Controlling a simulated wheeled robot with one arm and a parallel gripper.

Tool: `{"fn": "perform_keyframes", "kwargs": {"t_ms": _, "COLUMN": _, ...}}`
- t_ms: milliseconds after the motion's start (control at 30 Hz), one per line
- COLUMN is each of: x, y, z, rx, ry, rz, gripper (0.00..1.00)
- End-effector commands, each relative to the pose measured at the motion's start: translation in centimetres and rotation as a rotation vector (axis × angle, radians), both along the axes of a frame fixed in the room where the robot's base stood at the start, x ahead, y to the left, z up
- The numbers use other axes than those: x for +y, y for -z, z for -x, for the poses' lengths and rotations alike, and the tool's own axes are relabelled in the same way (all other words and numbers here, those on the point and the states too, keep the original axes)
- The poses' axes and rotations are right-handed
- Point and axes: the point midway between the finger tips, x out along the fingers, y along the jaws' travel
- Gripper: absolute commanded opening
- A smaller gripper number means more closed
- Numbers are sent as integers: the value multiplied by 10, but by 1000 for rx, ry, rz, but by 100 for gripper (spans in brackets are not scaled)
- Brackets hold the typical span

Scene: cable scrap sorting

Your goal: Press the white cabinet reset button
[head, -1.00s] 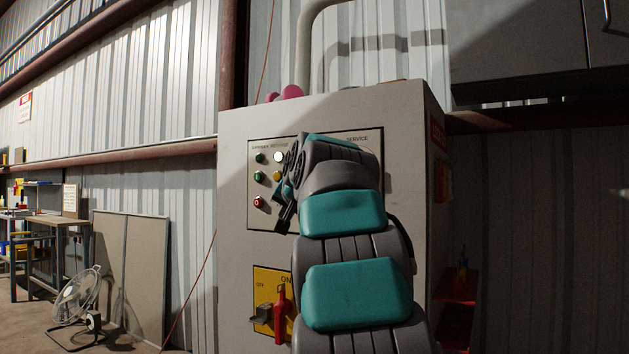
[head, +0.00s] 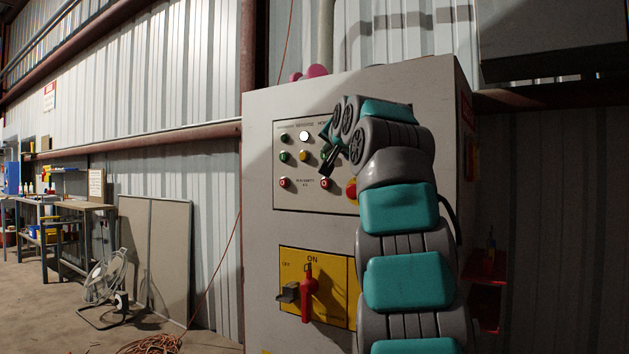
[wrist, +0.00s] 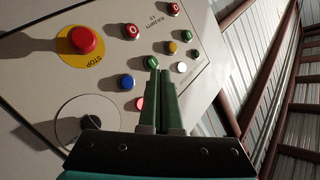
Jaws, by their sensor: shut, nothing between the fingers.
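The white button (head: 304,136) is a small round button in the top row of the grey cabinet's control panel (head: 340,202). In the wrist view the white button (wrist: 181,67) lies just right of my fingertips. My gripper (wrist: 161,72) has its two green fingers closed together, with nothing between them. The tips appear in front of the panel beside a green button (wrist: 151,62); I cannot tell whether they touch it. In the head view my gripper (head: 324,172) is below and right of the white button, which is unobstructed.
Close by are a yellow button (wrist: 172,47), a blue button (wrist: 127,82), a red STOP button (wrist: 83,40) and a black rotary knob (wrist: 92,127). A red switch handle (head: 309,292) sits lower on the cabinet. Open floor lies left, with a fan (head: 105,285).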

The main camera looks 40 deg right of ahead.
Motion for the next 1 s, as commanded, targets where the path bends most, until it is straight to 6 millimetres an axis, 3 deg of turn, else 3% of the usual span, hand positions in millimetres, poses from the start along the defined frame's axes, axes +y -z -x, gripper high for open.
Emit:
{"fn": "perform_keyframes", "kwargs": {"t_ms": 267, "x": -12, "y": -1, "z": -4, "rx": 1, "ry": 2, "rz": 0, "gripper": 0}}
{"fn": "perform_keyframes", "kwargs": {"t_ms": 700, "x": -62, "y": -4, "z": -26, "rx": 2, "ry": 0, "rz": -5, "gripper": 0}}
{"fn": "perform_keyframes", "kwargs": {"t_ms": 1000, "x": -81, "y": -2, "z": -34, "rx": 2, "ry": 0, "rz": -2, "gripper": 0}}
